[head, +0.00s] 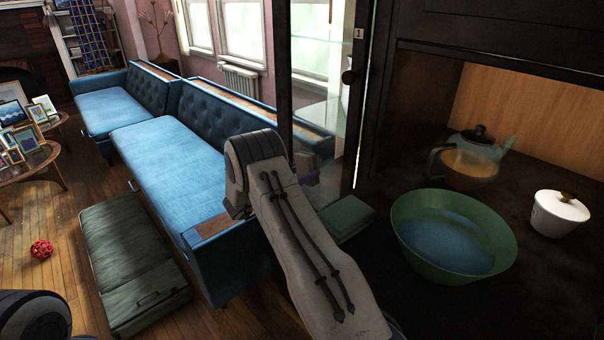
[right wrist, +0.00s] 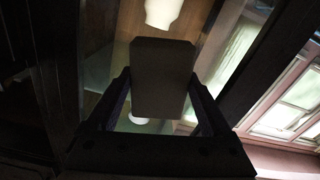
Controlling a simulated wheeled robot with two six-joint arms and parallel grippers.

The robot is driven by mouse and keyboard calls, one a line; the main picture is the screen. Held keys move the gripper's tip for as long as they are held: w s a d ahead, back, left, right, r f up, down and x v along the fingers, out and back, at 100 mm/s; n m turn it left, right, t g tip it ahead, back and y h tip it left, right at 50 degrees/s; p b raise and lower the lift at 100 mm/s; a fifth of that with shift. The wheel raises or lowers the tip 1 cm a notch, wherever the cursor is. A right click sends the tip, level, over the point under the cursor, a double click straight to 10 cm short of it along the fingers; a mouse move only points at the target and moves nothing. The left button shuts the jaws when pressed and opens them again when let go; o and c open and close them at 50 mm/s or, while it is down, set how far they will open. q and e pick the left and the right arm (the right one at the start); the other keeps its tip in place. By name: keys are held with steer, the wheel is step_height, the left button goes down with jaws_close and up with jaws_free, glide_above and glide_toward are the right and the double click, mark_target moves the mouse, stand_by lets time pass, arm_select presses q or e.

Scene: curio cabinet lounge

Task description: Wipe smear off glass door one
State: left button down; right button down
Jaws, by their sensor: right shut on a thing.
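Glass door one (head: 358,100) stands open, with a "1" label near the top of its dark frame and a round dark knob. Its clear pane faces the windows; I cannot make out a smear. My right gripper (head: 312,170) is at the pane, mostly hidden behind my own arm in the head view. In the right wrist view it is shut on a dark grey-brown rectangular pad (right wrist: 163,75). The pad is close to the glass; I cannot tell whether it touches. My left gripper is out of view.
A green bowl (head: 455,235), a teapot (head: 480,145), an amber glass pot (head: 462,168) and a white lidded pot (head: 559,213) stand in the cabinet. A green-grey block (head: 345,215) lies near the door. A blue sofa (head: 170,160) stands left.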

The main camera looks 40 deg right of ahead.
mark_target(303, 161)
steer(key=shift+d, duration=0.8)
steer(key=shift+a+r+p, duration=0.15)
steer(key=shift+r+p, duration=1.3)
steer(key=shift+r, duration=0.65)
steer(key=shift+f, duration=0.1)
steer(key=shift+d+f+b, duration=0.2)
steer(key=shift+f+b, duration=0.55)
steer(key=shift+f, duration=0.3)
steer(key=shift+d+f+b, duration=0.15)
steer(key=shift+f+b, duration=0.6)
steer(key=shift+f, duration=0.25)
